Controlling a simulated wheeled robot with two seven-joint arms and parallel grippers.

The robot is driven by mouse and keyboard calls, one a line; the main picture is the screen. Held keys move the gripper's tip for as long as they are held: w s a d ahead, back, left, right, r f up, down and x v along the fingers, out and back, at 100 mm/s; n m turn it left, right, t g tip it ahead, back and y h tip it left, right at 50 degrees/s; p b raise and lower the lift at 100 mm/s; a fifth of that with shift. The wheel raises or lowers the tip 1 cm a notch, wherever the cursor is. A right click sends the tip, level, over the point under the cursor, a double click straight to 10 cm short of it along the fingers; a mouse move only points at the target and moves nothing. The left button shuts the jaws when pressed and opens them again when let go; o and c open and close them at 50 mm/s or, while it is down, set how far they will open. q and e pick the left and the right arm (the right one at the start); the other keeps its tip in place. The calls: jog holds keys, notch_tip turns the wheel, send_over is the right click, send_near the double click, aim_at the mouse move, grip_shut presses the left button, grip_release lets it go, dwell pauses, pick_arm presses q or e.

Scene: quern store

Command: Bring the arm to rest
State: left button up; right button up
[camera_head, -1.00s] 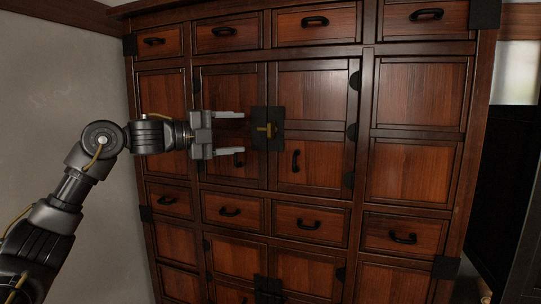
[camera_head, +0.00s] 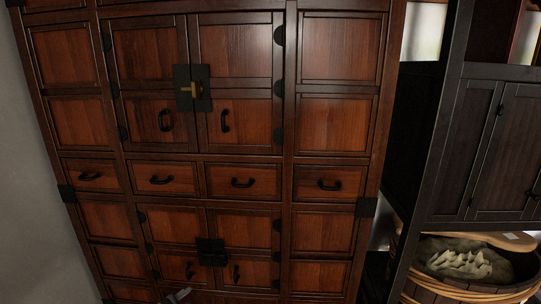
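Only a small grey tip shows at the bottom edge of the head view; it looks like a fingertip of my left gripper (camera_head: 178,295). It appears in front of the lower part of a tall reddish-brown wooden cabinet (camera_head: 235,150). The rest of that gripper and its arm are out of the picture, so I cannot see whether it is open or holds anything. My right gripper is not in view.
The cabinet's doors around the brass-latched lock plate (camera_head: 192,88) are closed. A dark cabinet (camera_head: 490,150) stands at the right. Below it is a wooden tub (camera_head: 465,290) holding a pale cloth-like heap (camera_head: 465,262). A plain wall (camera_head: 35,190) is at the left.

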pick_arm(q)
jog(key=s+a+f+n+g+y, duration=0.1)
jog(key=s+a+f+n+g, duration=0.2)
jog(key=s, duration=0.7)
jog(key=s+f+n+g+y, duration=0.1)
jog(key=s+f+n+g, duration=0.15)
jog(key=s+f, duration=0.55)
jog(key=s+a+f+n+g+y, duration=0.1)
jog(key=s+a+f+n+g, duration=0.15)
jog(key=s, duration=0.85)
jog(key=s+f+g+b, duration=0.1)
jog(key=s+f+b, duration=0.1)
jog(key=f, duration=1.4)
jog(key=s+f+g+b, duration=0.1)
jog(key=f+b, duration=0.1)
jog(key=f, duration=1.4)
jog(key=s+a+f+g+b, duration=0.1)
jog(key=s+a+f+b, duration=0.1)
jog(key=s+f, duration=1.3)
jog(key=shift+s+a+f+b, duration=0.3)
jog(key=shift+s+f+b, duration=0.05)
jog(key=shift+f, duration=0.4)
